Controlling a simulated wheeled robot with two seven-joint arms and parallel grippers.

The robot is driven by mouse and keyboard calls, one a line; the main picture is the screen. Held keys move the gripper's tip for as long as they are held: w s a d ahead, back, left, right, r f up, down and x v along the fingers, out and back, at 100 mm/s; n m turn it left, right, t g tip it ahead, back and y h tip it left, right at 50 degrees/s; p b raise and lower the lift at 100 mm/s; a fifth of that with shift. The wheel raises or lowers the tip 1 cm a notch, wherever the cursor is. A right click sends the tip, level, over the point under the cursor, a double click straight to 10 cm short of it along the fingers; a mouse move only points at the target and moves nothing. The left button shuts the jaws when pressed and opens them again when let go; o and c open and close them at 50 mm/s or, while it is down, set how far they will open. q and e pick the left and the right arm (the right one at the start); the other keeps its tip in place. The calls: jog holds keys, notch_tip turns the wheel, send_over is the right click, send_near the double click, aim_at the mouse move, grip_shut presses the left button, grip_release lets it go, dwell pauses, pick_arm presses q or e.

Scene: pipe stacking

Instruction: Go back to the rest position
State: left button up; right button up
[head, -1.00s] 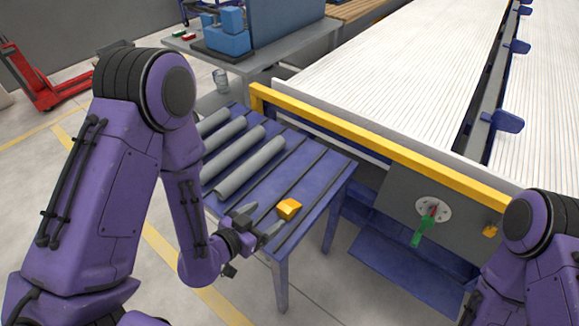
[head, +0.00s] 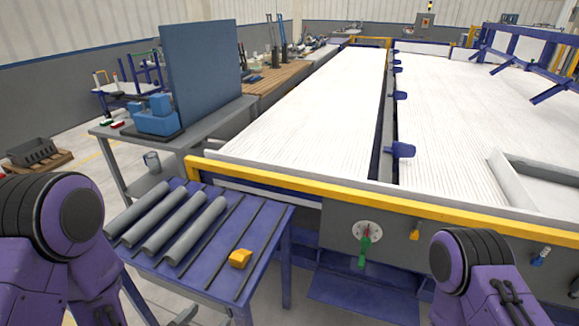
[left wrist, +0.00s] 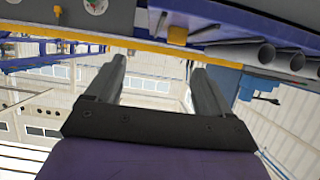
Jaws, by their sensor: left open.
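My left gripper (left wrist: 160,82) shows in the left wrist view with its two grey fingers apart and nothing between them. In the head view only a grey tip of it shows at the bottom edge, below the front of the purple table. My left arm (head: 70,222) is at the left, folded low. My right arm (head: 468,262) shows at the lower right; its gripper is out of view. Pipe ends (left wrist: 266,53) show at the upper right in the left wrist view.
A yellow block (head: 240,258) lies on the purple table. A yellow rail (head: 330,188) edges the large white-slatted conveyor behind it. A grey bench (head: 200,122) with a blue machine stands behind left.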

pick_arm(q)
jog(key=s+a+f+n+g+y, duration=0.4)
jog(key=s+f, duration=0.4)
jog(key=s, duration=0.2)
jog(key=s+a+f+n+g+y, duration=0.4)
jog(key=s+a+f+n+g, duration=0.1)
jog(key=s+f, duration=0.4)
jog(key=s+a+n, duration=0.1)
jog(key=a, duration=0.1)
jog(key=shift+s+a+n, duration=0.25)
jog(key=shift+a+n, duration=0.1)
jog(key=shift+n, duration=0.05)
